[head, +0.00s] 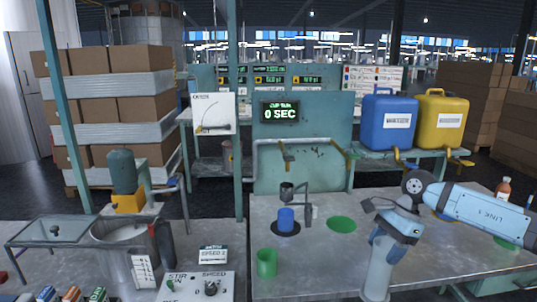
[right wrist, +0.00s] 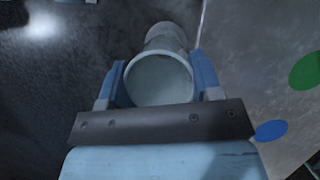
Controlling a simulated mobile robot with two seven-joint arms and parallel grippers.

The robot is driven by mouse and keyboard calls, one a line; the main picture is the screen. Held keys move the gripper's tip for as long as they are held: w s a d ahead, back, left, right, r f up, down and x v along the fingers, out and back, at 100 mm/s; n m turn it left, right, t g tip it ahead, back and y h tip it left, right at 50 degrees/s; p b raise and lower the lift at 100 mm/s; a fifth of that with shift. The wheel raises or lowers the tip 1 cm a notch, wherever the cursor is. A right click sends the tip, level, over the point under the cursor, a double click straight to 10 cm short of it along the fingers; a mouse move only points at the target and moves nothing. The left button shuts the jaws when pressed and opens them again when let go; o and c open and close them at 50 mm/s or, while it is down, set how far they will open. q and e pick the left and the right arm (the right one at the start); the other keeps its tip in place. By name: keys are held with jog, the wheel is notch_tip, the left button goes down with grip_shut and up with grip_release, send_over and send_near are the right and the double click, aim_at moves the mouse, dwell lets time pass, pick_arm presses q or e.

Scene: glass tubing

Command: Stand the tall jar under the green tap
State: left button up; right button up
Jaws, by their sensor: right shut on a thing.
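My right gripper (head: 396,234) is shut on the tall jar (head: 377,268), a pale grey-blue, see-through cylinder held near its top. In the right wrist view the jar's round mouth (right wrist: 159,80) faces me between the two blue fingers, and its body shows against the dark floor beside the worktop's edge. The green tap (head: 349,153) comes off the pipe at the back, above a green disc (head: 342,223) on the worktop. That disc is bare and lies behind and to the left of the jar. My left gripper is not in view.
A green cup (head: 267,262) stands at the front left of the worktop (head: 320,270). A blue disc (right wrist: 270,130) lies near the green one. Blue (head: 388,124) and yellow (head: 441,125) canisters stand behind.

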aim_at(377, 276)
jog(key=s+a+f+n+g+h, duration=0.1)
jog(key=n, duration=0.3)
jog(key=s+a+f+n+g+h, duration=0.1)
jog(key=s+f+n, duration=0.1)
jog(key=n, duration=0.1)
jog(key=s+a+f+n+h, duration=0.1)
jog(key=n, duration=0.3)
jog(key=shift+s+f+n+g, duration=0.25)
jog(key=shift+n+g, duration=0.05)
jog(key=shift+g, duration=0.1)
jog(key=shift+s+a+f+n+h, duration=0.1)
jog(key=shift+s+f+n+h, duration=0.2)
jog(key=shift+n, duration=0.3)
jog(key=shift+s+a+f+n+h, duration=0.1)
jog(key=shift+s+f+n+h, duration=0.15)
jog(key=shift+n, duration=0.35)
pick_arm(q)
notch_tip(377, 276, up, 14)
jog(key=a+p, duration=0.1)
jog(key=p, duration=1.6)
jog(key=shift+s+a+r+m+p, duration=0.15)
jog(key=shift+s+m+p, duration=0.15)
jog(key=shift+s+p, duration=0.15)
pick_arm(e)
jog(key=s+r, duration=1)
jog(key=r, duration=0.3)
jog(key=shift+s+r+n, duration=0.3)
jog(key=shift+r, duration=0.05)
jog(key=shift+w, duration=0.1)
